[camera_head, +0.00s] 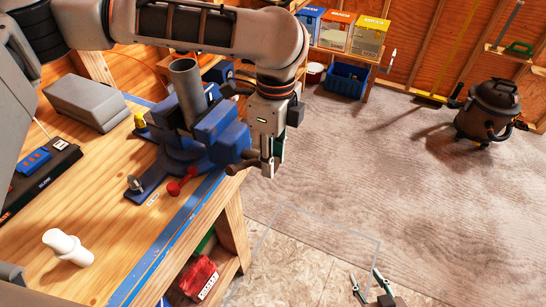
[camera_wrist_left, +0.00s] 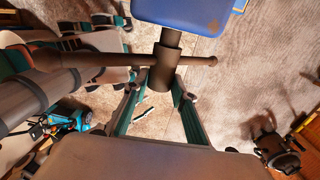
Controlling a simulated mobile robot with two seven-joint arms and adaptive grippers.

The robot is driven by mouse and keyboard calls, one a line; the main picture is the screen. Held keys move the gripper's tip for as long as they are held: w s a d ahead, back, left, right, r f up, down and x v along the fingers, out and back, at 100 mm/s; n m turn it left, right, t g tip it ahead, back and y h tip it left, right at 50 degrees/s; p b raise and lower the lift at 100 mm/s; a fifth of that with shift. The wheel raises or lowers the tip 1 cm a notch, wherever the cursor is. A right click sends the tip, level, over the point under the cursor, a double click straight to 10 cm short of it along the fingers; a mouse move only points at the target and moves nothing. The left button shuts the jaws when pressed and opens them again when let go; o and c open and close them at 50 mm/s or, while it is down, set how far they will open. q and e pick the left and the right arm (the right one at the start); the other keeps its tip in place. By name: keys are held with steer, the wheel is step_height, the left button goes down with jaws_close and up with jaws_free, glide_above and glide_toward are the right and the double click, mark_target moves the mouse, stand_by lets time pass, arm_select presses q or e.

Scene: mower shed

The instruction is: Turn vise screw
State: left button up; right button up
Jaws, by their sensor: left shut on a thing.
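The blue vise (camera_head: 215,128) is mounted at the edge of the wooden bench, and a grey pipe (camera_head: 187,88) stands upright at its jaws. Its dark screw head (camera_wrist_left: 163,72) and crossbar handle (camera_wrist_left: 105,60) show in the left wrist view, with the bar running nearly level across the picture. My left gripper (camera_head: 271,165) is at the vise's front; its teal fingers (camera_wrist_left: 160,108) lie either side of the screw head and are shut on the vise screw. In the head view they partly hide the handle. My right gripper (camera_head: 370,284) is low over the floor, open and empty.
On the bench are a grey box (camera_head: 86,102), a white bottle-like piece (camera_head: 67,247) and a red-handled item (camera_head: 181,184). A shop vacuum (camera_head: 488,110) stands far right. The floor between is clear.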

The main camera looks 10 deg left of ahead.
arm_select(q)
steer(key=shift+w, duration=0.1)
steer(key=shift+w+d+f+g+y, duration=0.1)
steer(key=shift+g+y, duration=0.2)
steer(key=shift+g, duration=0.7)
steer(key=shift+w+f+g+y, duration=0.1)
steer(key=shift+g+y, duration=0.2)
steer(key=shift+g, duration=0.7)
steer(key=shift+r, duration=0.1)
steer(key=o, duration=1.1)
steer(key=shift+t, duration=0.3)
